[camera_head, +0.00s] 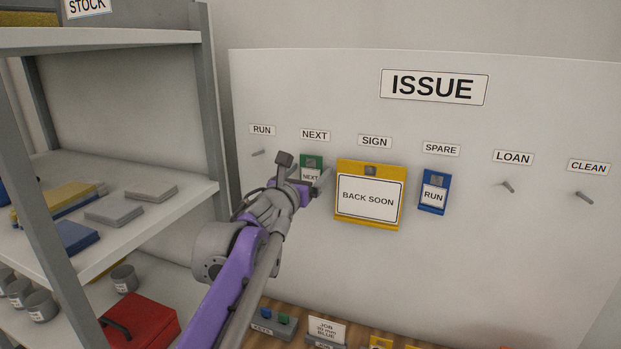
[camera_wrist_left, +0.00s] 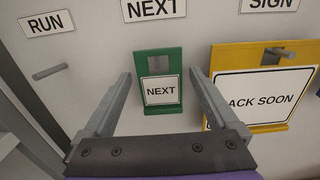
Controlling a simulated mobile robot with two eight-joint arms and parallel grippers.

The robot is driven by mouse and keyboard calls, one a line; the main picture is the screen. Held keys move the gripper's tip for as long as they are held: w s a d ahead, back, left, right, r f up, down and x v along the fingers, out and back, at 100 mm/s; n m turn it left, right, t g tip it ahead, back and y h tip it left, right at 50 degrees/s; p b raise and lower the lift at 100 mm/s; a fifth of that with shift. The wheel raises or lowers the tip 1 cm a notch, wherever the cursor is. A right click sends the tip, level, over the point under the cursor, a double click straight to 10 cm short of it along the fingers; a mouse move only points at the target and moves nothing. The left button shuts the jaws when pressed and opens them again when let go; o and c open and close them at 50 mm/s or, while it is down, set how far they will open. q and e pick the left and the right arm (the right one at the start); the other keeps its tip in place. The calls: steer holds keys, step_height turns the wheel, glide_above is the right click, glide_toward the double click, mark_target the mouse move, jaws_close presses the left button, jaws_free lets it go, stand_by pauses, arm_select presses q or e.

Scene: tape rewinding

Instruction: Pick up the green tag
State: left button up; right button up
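The green tag (camera_head: 312,161) hangs on the ISSUE board under the NEXT sign. It has a white label reading NEXT, and its lower part is partly hidden by my gripper in the head view. My left gripper (camera_head: 303,171) is at the tag. In the left wrist view the green tag (camera_wrist_left: 160,110) sits between the two spread fingers of my left gripper (camera_wrist_left: 158,73), one to each side of it. The gripper is open, with a visible gap between each finger and the tag. My right gripper is not in view.
A yellow BACK SOON sign (camera_head: 369,196) hangs just right of the green tag, close to my right-hand finger. A blue RUN tag (camera_head: 434,192) hangs farther right. The RUN peg (camera_head: 258,152), LOAN peg (camera_head: 508,187) and CLEAN peg (camera_head: 584,197) are bare. A grey shelf (camera_head: 150,211) stands left.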

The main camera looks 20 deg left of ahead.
arm_select(q)
steer(key=c, duration=1.1)
steer(key=shift+c, duration=0.2)
steer(key=shift+r+p, duration=0.45)
steer(key=shift+r, duration=0.05)
steer(key=s+d, duration=0.1)
steer(key=s, duration=1.7)
steer(key=shift+f+b, duration=0.25)
steer(key=shift+b, duration=0.1)
